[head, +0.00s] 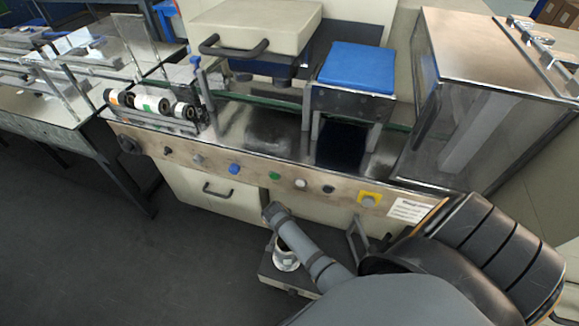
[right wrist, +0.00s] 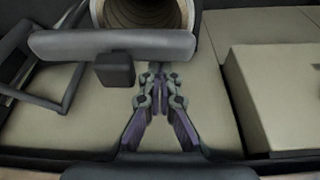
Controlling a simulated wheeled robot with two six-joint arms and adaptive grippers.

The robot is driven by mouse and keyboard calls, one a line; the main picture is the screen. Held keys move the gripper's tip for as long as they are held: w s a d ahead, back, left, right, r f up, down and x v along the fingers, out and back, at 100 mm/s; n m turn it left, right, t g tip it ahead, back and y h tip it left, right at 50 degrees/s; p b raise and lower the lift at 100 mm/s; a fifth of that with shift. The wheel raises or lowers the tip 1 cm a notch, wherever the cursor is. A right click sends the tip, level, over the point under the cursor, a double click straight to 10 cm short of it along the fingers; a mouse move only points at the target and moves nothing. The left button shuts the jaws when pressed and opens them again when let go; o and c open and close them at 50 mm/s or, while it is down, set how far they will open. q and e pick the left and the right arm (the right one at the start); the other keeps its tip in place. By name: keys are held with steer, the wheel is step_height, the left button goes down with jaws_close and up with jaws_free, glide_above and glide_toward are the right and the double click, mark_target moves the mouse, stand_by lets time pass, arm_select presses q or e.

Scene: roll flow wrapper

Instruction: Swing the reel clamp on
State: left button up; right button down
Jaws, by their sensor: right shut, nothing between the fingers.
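The reel clamp appears to be the grey rounded bar (right wrist: 112,44) with a dark block (right wrist: 115,71) on its underside, lying across the front of the reel in the right wrist view. The reel's open brown core (right wrist: 145,14) shows behind it. In the head view the white reel (head: 286,259) is low in front of the machine, partly covered by my right arm. My right gripper (right wrist: 157,76) is shut and empty, its tips just below the bar and right of the dark block; I cannot tell if they touch the bar. In the head view it is hidden. My left gripper is not in view.
A grey frame (head: 358,240) stands beside the reel, near my arm. The machine's front panel (head: 215,163) with several buttons is behind. A pale box (right wrist: 275,95) fills the right of the wrist view. The dark floor (head: 200,260) at left is clear.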

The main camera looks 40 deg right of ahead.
steer(key=shift+s+a+n+p, duration=0.35)
steer(key=shift+a+n+p, duration=0.4)
steer(key=shift+n+p, duration=0.05)
steer(key=shift+a+t, duration=0.1)
steer(key=shift+t, duration=0.2)
steer(key=shift+s+f, duration=0.1)
